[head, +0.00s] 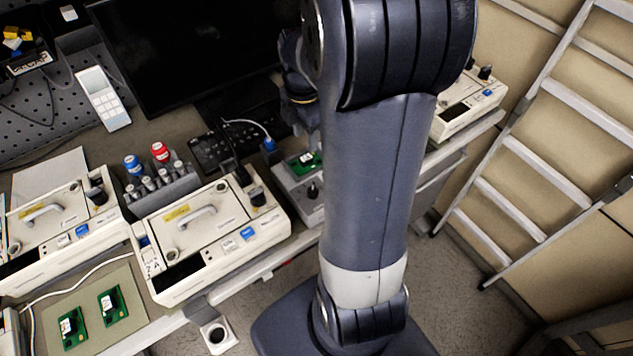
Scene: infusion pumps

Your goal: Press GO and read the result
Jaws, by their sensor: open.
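My gripper (303,125) is at the end of my wrist, above and behind the green board. It is partly hidden by my arm, and its fingers are hard to make out. It looks empty and apart from the box. A blue plug (269,145) on a pale cable lies left of it.
Cream pumps (213,243) with handles and blue buttons fill the left bench; another (467,105) stands right. A rack (160,190) holds red- and blue-capped items. Two green boards lie on a mat (88,302). A monitor (190,45) stands behind; a ladder (540,150) leans right.

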